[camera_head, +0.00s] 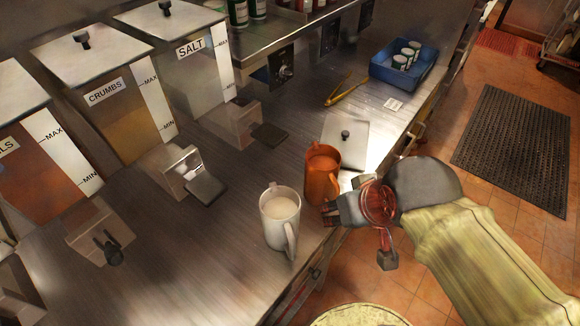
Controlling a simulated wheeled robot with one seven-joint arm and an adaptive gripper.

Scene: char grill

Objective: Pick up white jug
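The white jug (281,229) stands upright on the steel counter (200,265) near its front edge. It is filled with a pale content, and its handle faces the front right. My gripper (335,212) is to the right of the white jug, at the counter edge, and apart from it. Its fingers point left, toward the jug. How far apart the fingers are is hard to make out, and nothing is seen held in them. An orange jug (322,175) stands just behind my gripper, close to it; whether they touch is unclear.
Dispensers labelled CRUMBS (130,115) and SALT (195,70) line the back left, with spouts reaching forward. A lidded steel container (345,135) sits behind the orange jug. Yellow tongs (345,90) and a blue tray (385,72) lie farther back. The counter left of the white jug is clear.

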